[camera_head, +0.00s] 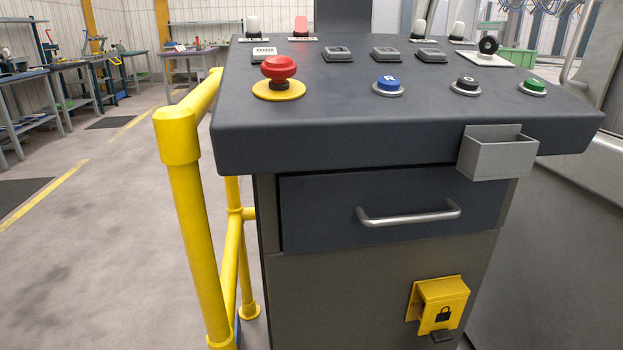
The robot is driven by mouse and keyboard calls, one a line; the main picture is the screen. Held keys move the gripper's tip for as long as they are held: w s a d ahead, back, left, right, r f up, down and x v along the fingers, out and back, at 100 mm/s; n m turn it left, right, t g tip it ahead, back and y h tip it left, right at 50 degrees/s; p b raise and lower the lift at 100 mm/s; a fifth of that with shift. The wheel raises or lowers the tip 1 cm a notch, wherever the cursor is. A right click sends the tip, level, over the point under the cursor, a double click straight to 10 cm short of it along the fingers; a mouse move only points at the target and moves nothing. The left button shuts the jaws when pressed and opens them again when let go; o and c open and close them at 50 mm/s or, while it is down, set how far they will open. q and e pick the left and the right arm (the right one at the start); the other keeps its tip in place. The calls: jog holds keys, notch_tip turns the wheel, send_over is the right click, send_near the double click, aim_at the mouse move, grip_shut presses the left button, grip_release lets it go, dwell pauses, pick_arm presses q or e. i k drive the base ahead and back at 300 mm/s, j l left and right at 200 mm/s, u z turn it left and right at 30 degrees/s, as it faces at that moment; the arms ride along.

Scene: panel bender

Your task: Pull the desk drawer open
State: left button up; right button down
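The desk is a dark grey control console (330,148) straight ahead. Its drawer (325,205) sits under the top, with a dark front that looks flush with the cabinet, so it is shut. A silver bar handle (410,216) runs across the drawer front, right of its middle. Nothing touches the handle. Neither of my grippers shows in the head view.
A yellow guard rail (190,200) stands close at the console's left. A grey open box (497,154) hangs on the top's front edge, above the drawer's right end. A yellow lock box (441,303) juts out below the drawer. A red emergency button (279,68) and several other buttons are on top.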

aim_at(352, 208)
jog(key=k+l, duration=0.1)
jog(key=k, duration=0.9)
